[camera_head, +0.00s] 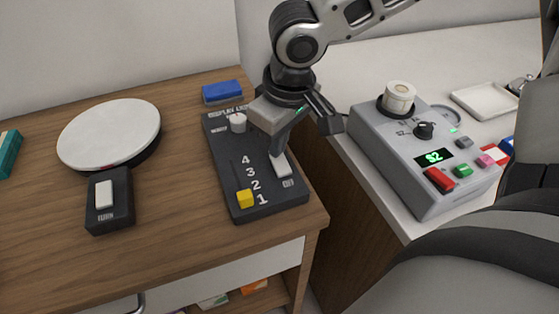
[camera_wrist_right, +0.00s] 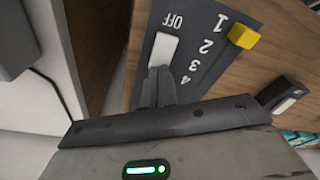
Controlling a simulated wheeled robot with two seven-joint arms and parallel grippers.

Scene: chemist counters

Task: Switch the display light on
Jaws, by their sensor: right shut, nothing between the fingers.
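The dark display light panel (camera_head: 225,165) lies on the wooden counter, with its lettering partly covered by my right arm. It has a white switch (camera_head: 283,169) beside the word OFF, a yellow slider (camera_head: 245,198) near the 1 and 2 marks, and a white knob (camera_head: 237,122) at its far end. My right gripper (camera_head: 277,152) is shut and empty, its tips pointing down at the far end of the white switch. In the right wrist view the fingertips (camera_wrist_right: 160,72) meet or overlap the switch (camera_wrist_right: 163,48); I cannot tell whether they press it. My left gripper is out of view.
A round white turntable (camera_head: 110,132) with a dark switch box (camera_head: 108,200) stands at the left. A blue block (camera_head: 222,92) lies behind the panel. A grey machine (camera_head: 400,165) with coloured buttons stands on the white counter to the right, across a gap.

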